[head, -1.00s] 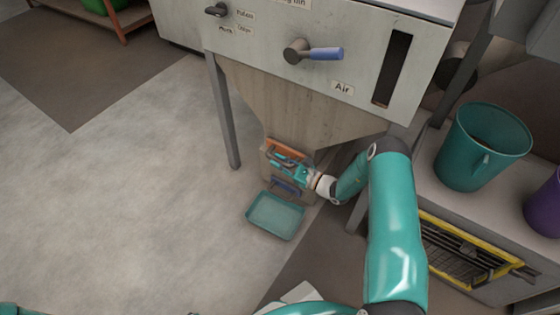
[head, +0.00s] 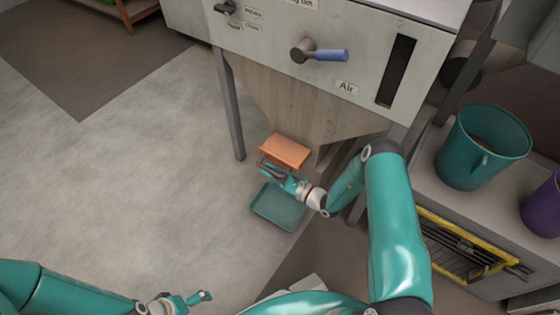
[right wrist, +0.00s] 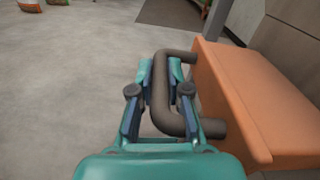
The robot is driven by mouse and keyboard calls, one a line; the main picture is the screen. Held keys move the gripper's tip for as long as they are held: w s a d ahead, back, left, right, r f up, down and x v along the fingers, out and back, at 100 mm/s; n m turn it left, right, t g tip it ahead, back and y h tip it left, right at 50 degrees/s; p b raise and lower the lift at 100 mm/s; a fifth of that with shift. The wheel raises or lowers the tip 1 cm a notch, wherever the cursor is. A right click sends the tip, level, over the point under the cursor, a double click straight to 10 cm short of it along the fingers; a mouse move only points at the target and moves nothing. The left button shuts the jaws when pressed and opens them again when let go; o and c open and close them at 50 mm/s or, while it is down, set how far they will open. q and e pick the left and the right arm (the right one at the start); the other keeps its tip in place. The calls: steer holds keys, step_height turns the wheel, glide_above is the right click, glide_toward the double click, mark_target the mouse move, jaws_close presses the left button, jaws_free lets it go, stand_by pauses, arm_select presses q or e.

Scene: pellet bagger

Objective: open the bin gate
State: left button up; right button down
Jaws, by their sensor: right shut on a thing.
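The bin gate is an orange slab (head: 287,150) at the foot of the tapered bin (head: 300,105). It stands well out from the bin's front. In the right wrist view the slab (right wrist: 255,100) fills the right side, with a dark U-shaped handle (right wrist: 208,130) on its front face. My right gripper (head: 270,170) is shut on that handle; in the right wrist view its fingers (right wrist: 160,78) lie on both sides of the bar. My left gripper (head: 196,298) is empty at the bottom of the head view, far from the gate; its jaw gap is too small to judge.
A teal tray (head: 278,212) lies on the floor below the gate. A grey leg (head: 230,110) stands left of the bin. A blue-handled Air lever (head: 325,55) sticks out above. A teal bucket (head: 483,150) stands on the right bench. The floor at left is clear.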

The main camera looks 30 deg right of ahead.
steer(key=c, duration=1.1)
jaws_free()
steer(key=shift+c, duration=0.2)
steer(key=v, duration=1.2)
